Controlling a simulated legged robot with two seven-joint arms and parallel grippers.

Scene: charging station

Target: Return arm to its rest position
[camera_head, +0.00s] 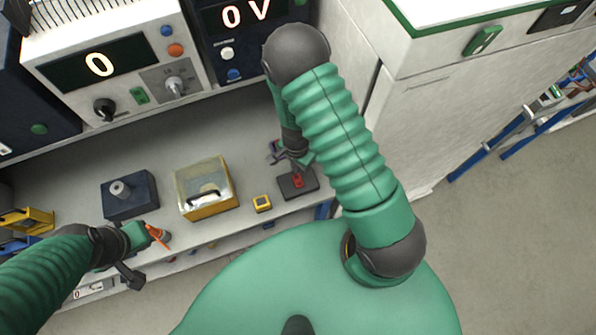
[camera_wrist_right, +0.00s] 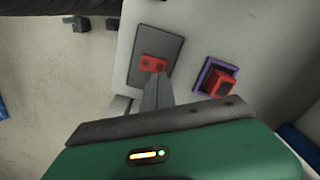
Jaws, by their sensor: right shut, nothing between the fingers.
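My right arm (camera_head: 338,135) bends over the right part of the bench, and its gripper (camera_head: 301,163) is low over a dark plate with a red part (camera_head: 297,184). In the right wrist view the shut fingers (camera_wrist_right: 156,88) point at the red part (camera_wrist_right: 154,64) on the grey plate, with nothing held. I cannot tell whether the fingertips touch it. My left gripper (camera_head: 150,238) is at the bench's front edge beside a small orange thing (camera_head: 158,236). Its fingers are too small to read.
A red block on a purple base (camera_wrist_right: 221,82) stands right of the plate in the wrist view. A yellow box with a clear lid (camera_head: 205,188), a small yellow block (camera_head: 262,203) and a dark box with a knob (camera_head: 130,194) stand on the bench. Instruments line the back; a white cabinet (camera_head: 430,110) stands right.

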